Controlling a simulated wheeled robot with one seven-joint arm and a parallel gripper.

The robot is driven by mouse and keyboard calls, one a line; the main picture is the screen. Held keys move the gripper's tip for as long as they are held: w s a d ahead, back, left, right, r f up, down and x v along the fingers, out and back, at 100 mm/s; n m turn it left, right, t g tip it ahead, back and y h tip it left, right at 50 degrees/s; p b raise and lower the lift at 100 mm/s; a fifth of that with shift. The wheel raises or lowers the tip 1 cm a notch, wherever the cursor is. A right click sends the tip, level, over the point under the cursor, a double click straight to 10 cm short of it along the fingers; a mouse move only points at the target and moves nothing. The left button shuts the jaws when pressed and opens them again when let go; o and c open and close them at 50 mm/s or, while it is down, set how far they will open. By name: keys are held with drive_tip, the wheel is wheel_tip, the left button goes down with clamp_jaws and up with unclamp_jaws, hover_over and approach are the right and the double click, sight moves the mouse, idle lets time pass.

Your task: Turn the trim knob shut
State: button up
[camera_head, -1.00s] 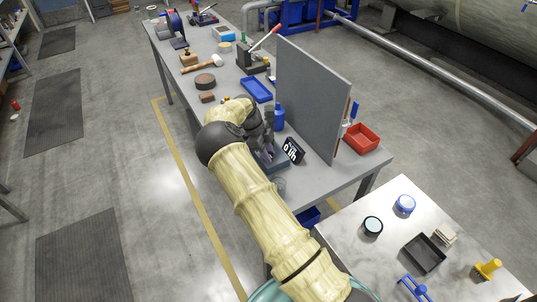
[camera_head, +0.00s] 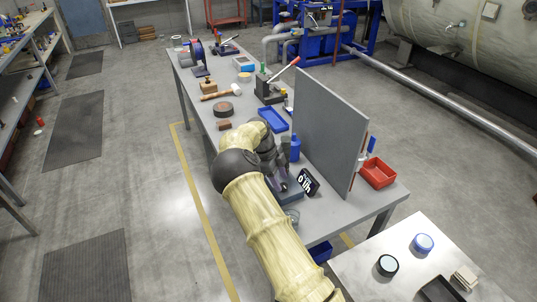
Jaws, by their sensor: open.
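A small dark display (camera_head: 308,182) with white characters stands tilted on the grey bench, beside a low blue-grey block (camera_head: 291,195). My gripper (camera_head: 281,180) is at the block, just left of the display, pointing down. It is open, but my arm covers much of it and the fingers are small. A small purplish part shows by the fingertips; I cannot tell whether it is the trim knob or whether the fingers touch it. No knob can be made out clearly.
A tall grey panel (camera_head: 328,128) stands upright right of the display. A blue bottle (camera_head: 295,148) and blue tray (camera_head: 273,119) are behind my gripper. A red bin (camera_head: 377,172) sits beyond the panel. A clear glass dish (camera_head: 292,215) is near the front edge.

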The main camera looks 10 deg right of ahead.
drive_tip(key=b+v, duration=0.1)
drive_tip(key=v, duration=1.3)
drive_tip(key=shift+a+r, duration=0.25)
drive_tip(key=shift+r, duration=0.05)
drive_tip(key=shift+w, duration=0.1)
drive_tip(key=s+d+r+n+t+y, duration=0.1)
drive_tip(key=s+d+n+t+y, duration=0.15)
drive_tip(key=s+d+n, duration=0.75)
drive_tip(key=s+a+f+n+t, duration=0.1)
drive_tip(key=s+n, duration=0.5)
drive_tip(key=s, duration=0.5)
drive_tip(key=s+a+f+n+t+y, duration=0.1)
drive_tip(key=s+a+n, duration=0.1)
drive_tip(key=s+n, duration=0.5)
drive_tip(key=s, duration=0.5)
drive_tip(key=shift+a+n, duration=0.25)
drive_tip(key=shift+n, duration=0.05)
